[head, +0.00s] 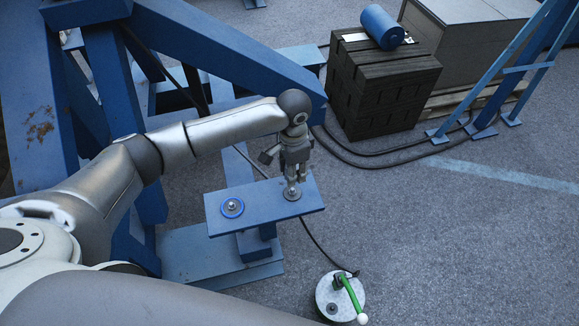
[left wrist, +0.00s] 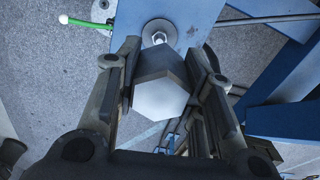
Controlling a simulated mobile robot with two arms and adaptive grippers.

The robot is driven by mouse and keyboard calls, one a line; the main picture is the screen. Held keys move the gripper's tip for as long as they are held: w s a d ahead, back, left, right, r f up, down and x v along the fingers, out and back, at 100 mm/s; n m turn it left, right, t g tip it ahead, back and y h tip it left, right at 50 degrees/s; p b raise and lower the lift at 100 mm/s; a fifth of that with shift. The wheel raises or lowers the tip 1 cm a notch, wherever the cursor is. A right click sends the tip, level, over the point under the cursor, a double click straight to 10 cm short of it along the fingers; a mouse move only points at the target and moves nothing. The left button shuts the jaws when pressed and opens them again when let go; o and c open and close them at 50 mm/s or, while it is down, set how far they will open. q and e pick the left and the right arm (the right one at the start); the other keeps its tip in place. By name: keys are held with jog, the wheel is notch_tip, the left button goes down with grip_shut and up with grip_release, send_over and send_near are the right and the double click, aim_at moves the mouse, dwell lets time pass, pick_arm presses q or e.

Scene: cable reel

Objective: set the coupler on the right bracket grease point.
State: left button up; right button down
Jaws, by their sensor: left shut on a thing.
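My left gripper (head: 292,190) is shut on the coupler, a grey hex-shaped piece that shows between the fingers in the left wrist view (left wrist: 161,97). The gripper points down over the right end of the blue bracket plate (head: 262,203). The right bracket grease point (head: 292,195), a nipple on a grey disc, is right under the fingertips. It also shows just beyond the coupler in the left wrist view (left wrist: 158,32). Whether the coupler touches the nipple I cannot tell. The left grease point (head: 232,207) has a blue ring around it. My right gripper is not in view.
A round grease pump (head: 325,291) with a green lever (head: 350,292) stands on the floor, with a thin black hose (head: 318,243) leading toward the plate. A blue frame (head: 225,50) rises behind my arm. A dark crate (head: 380,95) carries a blue cylinder (head: 382,27).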

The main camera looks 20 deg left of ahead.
aim_at(293, 189)
pick_arm(q)
jog(key=shift+f+b, duration=0.85)
jog(key=shift+b, duration=0.05)
notch_tip(293, 189, down, 3)
jog(key=b, duration=0.3)
jog(key=shift+r, duration=0.1)
jog(key=shift+f+b, duration=0.45)
jog(key=shift+f, duration=1.3)
jog(key=shift+p, duration=0.5)
jog(key=o, duration=1.2)
jog(key=shift+c, duration=0.2)
